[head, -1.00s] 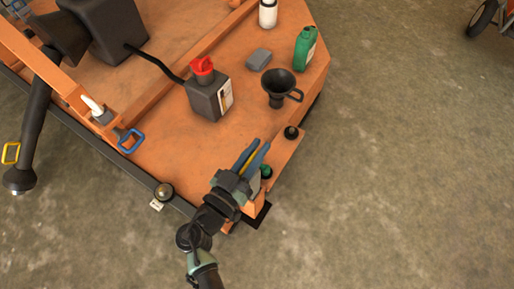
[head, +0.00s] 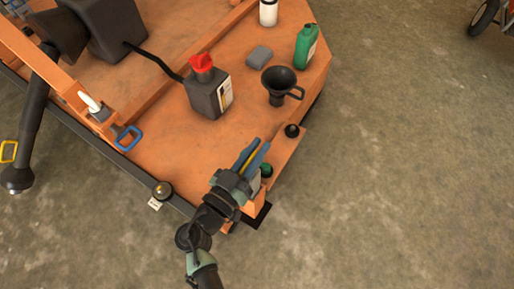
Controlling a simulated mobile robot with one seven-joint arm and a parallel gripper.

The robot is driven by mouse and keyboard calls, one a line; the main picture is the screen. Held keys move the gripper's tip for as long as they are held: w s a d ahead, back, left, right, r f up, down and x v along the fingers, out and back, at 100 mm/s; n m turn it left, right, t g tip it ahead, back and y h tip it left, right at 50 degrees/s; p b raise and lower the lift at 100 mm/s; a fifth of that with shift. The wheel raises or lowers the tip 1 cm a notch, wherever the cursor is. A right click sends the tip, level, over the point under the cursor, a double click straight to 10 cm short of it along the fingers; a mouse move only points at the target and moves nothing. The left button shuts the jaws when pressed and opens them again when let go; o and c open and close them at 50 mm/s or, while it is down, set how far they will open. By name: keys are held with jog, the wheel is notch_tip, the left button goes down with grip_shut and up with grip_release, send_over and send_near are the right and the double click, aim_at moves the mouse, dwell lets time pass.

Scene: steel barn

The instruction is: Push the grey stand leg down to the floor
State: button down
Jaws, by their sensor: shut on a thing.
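My gripper (head: 258,148), with two blue fingers, is at the near right corner of the orange machine. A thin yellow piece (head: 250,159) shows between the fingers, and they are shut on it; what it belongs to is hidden. I cannot clearly make out the grey stand leg, as my wrist and gripper cover much of this corner. A flat black patch (head: 263,213) shows beside my wrist, low by the corner; I cannot tell whether it is a foot plate.
On the orange deck (head: 160,165) stand a dark canister with a red cap (head: 207,95), a black funnel (head: 278,84), a green bottle (head: 306,46), a grey block (head: 259,54) and a white bottle (head: 268,13). A blue loop handle (head: 128,138) is at the left edge. Concrete floor (head: 410,170) at right is clear.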

notch_tip(320, 180, down, 10)
jog(key=b, duration=1)
jog(key=shift+s+d+r, duration=0.15)
jog(key=shift+d, duration=0.05)
jog(key=c, duration=0.9)
grip_release()
jog(key=shift+o, duration=0.3)
jog(key=shift+a+r, duration=0.1)
jog(key=shift+a, duration=0.05)
jog(key=shift+a, duration=0.15)
jog(key=p+v, duration=0.3)
jog(key=v, duration=0.9)
jog(key=shift+s+p, duration=0.3)
jog(key=shift+s, duration=0.05)
